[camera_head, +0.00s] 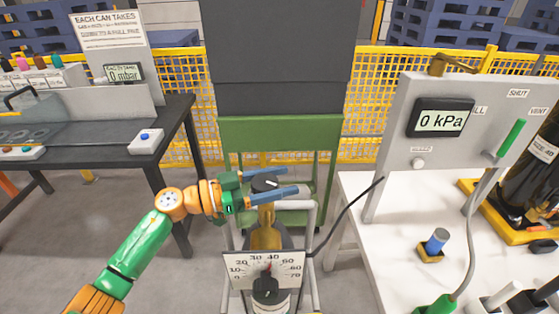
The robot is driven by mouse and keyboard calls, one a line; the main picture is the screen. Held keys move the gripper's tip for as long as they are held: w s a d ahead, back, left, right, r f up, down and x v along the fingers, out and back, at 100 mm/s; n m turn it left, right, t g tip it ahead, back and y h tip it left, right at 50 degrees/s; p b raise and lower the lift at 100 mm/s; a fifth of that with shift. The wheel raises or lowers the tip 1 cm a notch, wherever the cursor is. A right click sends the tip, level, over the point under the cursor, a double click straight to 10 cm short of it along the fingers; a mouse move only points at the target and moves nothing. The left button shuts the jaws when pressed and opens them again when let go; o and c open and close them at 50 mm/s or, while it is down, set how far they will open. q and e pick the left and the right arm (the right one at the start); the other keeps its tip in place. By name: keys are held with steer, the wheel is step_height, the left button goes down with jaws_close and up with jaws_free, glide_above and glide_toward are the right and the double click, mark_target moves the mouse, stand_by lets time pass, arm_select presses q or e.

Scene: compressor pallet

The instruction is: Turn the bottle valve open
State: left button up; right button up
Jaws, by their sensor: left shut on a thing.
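The bottle valve has a dark round knob (265,184) with a white mark, on top of a brass valve body (266,216). Below it the bottle (268,239) stands in a grey tubular frame, partly hidden by a dial plate. My left gripper (282,181) reaches in from the left, its two blue fingers on either side of the knob, shut on it. My right gripper is not in view.
A green cart (280,135) carries a large dark box behind the bottle. At right, a white bench (385,250) holds a panel with a display (441,118) reading 0 kPa. A black hose runs between panel and bottle. A dark table (170,125) stands at left.

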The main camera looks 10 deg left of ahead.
arm_select(q)
steer(key=n+t+y+p, duration=0.2)
steer(key=p, duration=0.1)
steer(key=n+t+y+p, duration=0.2)
steer(key=p, duration=0.1)
steer(key=w+a+n+t+y+p, duration=0.1)
steer(key=t+y+p, duration=0.1)
steer(key=p, duration=0.1)
steer(key=shift+r+n+t, duration=0.2)
steer(key=shift+n+t, duration=0.2)
steer(key=shift+w+a+f+n+t+y+p, duration=0.15)
steer(key=shift+n+t+y+p, duration=0.35)
steer(key=shift+n+y+p, duration=0.3)
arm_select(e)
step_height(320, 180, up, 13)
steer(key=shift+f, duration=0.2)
arm_select(q)
steer(key=shift+y, duration=0.4)
steer(key=o, duration=1.4)
steer(key=shift+c, duration=0.2)
